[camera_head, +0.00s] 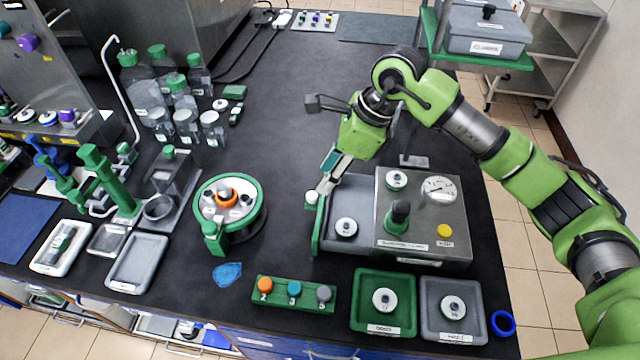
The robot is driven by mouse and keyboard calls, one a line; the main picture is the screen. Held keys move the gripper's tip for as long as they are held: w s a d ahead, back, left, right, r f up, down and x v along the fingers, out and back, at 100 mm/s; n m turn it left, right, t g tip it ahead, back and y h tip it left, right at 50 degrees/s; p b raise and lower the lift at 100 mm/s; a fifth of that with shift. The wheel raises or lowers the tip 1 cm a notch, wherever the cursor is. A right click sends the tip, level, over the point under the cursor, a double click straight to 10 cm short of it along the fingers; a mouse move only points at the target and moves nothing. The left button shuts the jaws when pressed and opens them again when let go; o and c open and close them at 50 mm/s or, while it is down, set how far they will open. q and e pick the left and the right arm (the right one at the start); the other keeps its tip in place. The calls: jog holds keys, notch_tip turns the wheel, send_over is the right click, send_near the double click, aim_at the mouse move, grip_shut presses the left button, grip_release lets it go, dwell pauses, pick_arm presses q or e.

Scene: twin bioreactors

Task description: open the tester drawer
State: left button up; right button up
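The tester (455,215) is a grey box with a dial gauge, a green-and-black knob and a yellow button, at the right of the bench. Its drawer (345,255) extends out to the left, with a green front panel (317,232). A white-and-black round piece (346,228) lies in the drawer. A pale knob with a green base (311,198) shows at the far end of the front panel. My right gripper (325,186) points down right beside this knob. Whether its fingers are open, shut or touching the knob is unclear. My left gripper is out of view.
Left of the drawer stands a round green-rimmed carousel (256,222). In front are a green rack (293,297) with coloured caps, a green tray (383,325) and a grey tray (453,332). The bench behind the drawer is mostly clear.

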jog(key=v, duration=0.5)
jog(key=shift+r, duration=0.2)
